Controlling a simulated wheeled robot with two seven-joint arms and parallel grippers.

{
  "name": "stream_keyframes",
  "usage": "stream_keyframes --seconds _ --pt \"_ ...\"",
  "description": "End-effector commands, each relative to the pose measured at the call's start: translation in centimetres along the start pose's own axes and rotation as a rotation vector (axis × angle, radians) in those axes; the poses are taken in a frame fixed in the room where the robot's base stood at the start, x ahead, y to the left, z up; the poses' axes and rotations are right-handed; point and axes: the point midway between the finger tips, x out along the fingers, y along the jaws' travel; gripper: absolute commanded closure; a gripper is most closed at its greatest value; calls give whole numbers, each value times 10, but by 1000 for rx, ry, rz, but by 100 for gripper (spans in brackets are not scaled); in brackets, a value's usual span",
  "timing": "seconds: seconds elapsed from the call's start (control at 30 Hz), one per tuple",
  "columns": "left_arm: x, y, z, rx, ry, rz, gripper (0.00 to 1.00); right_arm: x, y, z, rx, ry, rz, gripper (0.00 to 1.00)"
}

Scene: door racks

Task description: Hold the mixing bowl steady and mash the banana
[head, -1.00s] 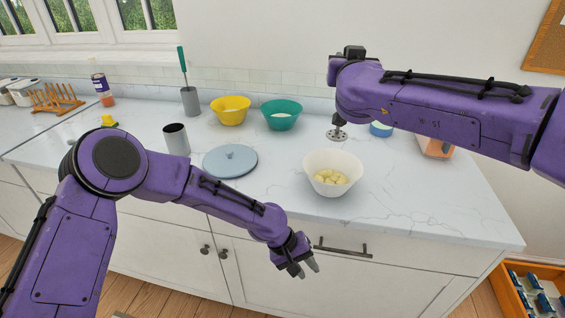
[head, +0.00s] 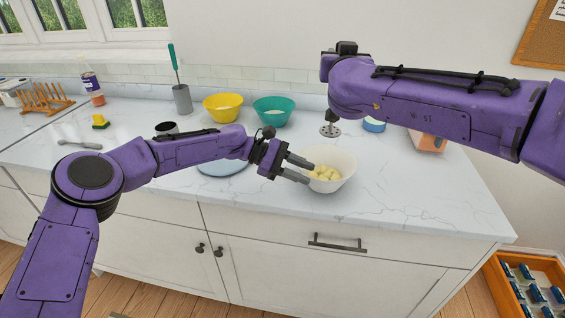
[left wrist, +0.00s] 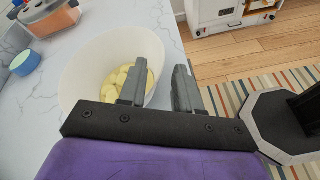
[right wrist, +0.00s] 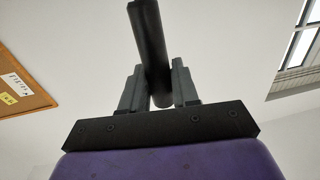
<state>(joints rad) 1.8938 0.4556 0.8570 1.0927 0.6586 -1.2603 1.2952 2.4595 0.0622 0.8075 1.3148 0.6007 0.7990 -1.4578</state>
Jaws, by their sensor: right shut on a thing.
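The white mixing bowl (head: 338,182) stands upright on the counter and holds pale yellow banana pieces (head: 324,173). The bowl (left wrist: 82,62) and banana pieces (left wrist: 116,83) also show in the left wrist view. My left gripper (head: 303,170) is open at the bowl's left side, with one finger over the bowl and the other outside its wall. My right gripper (right wrist: 157,90) is shut on the dark handle (right wrist: 149,40) of the masher. The masher's perforated head (head: 330,130) hangs above and behind the bowl, apart from the banana. My right arm hides most of the handle in the head view.
A yellow bowl (head: 223,108) and a teal bowl (head: 272,112) stand at the back. A blue lid (head: 222,169) lies under my left forearm. The front right counter is clear.

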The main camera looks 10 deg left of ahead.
Motion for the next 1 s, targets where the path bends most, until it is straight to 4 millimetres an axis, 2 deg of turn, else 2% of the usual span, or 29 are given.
stream_keyframes --seconds 0.1,0.23,0.37,0.6,0.67,0.7,1.0 --pt "25 -1 0 1 -1 -2 67 0 0 0 0 1 0 97" --pt "42 0 0 1 0 0 67 0 0 0 0 1 0 97" --pt "49 0 0 2 1 0 67 0 0 0 0 1 0 97" --pt "50 0 0 2 1 0 67 0 0 0 0 1 0 97" --pt "50 0 0 2 1 0 87 0 0 0 0 1 0 97" --pt "49 0 0 2 1 0 100 0 0 0 0 1 0 97" --pt "49 0 0 1 1 -1 100 0 0 0 0 1 0 97"
